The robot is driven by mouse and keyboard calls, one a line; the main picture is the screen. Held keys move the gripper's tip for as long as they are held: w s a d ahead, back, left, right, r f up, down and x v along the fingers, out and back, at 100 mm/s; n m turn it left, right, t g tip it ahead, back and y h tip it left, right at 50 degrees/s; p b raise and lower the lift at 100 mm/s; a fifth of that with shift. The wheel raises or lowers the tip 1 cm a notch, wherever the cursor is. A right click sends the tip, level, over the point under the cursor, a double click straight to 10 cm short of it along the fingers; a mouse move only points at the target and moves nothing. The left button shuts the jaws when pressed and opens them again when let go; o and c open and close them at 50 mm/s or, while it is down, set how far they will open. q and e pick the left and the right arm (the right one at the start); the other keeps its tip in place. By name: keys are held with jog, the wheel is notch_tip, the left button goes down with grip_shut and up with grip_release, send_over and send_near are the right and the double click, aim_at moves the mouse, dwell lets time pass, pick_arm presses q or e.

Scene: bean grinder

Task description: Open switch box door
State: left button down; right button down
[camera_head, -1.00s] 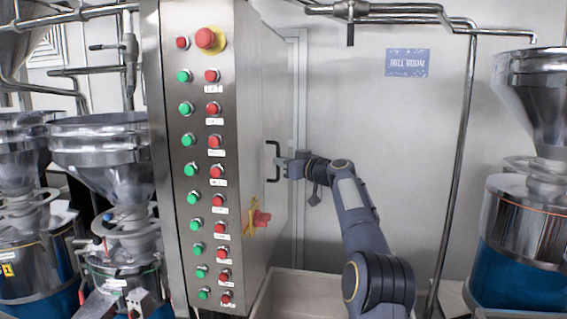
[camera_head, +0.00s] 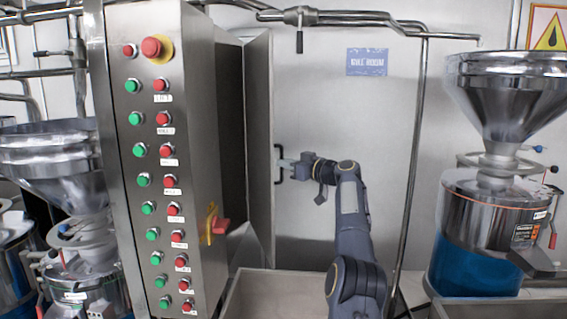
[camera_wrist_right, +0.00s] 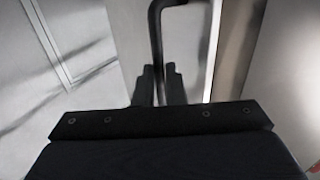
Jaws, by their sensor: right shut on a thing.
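The tall steel switch box (camera_head: 202,120) stands left of centre in the head view, with red and green buttons on its front. Its side door (camera_head: 259,120) stands partly open, swung away from the box, with a dark gap between them. My right gripper (camera_head: 285,166) is shut on the black door handle (camera_head: 278,150). In the wrist view the handle (camera_wrist_right: 156,40) runs down between the two dark fingers (camera_wrist_right: 160,88), and their grip hides its lower part. My left gripper is not in view.
A red and yellow rotary switch (camera_head: 216,225) sticks out from the box's side. A pale bin (camera_head: 270,292) lies below the door. A vertical pipe (camera_head: 416,150) and a steel grinder (camera_head: 495,210) stand to the right of my arm.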

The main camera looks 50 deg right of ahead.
jog(key=c, duration=1.9)
grip_release()
jog(key=shift+w+a+r, duration=0.1)
jog(key=shift+r, duration=0.15)
jog(key=o, duration=0.4)
jog(key=shift+w+f, duration=0.25)
jog(key=shift+w, duration=0.05)
jog(key=shift+s, duration=0.1)
jog(key=shift+s, duration=0.1)
jog(key=shift+s+b, duration=2.65)
jog(key=shift+s, duration=1.2)
jog(key=shift+c, duration=0.2)
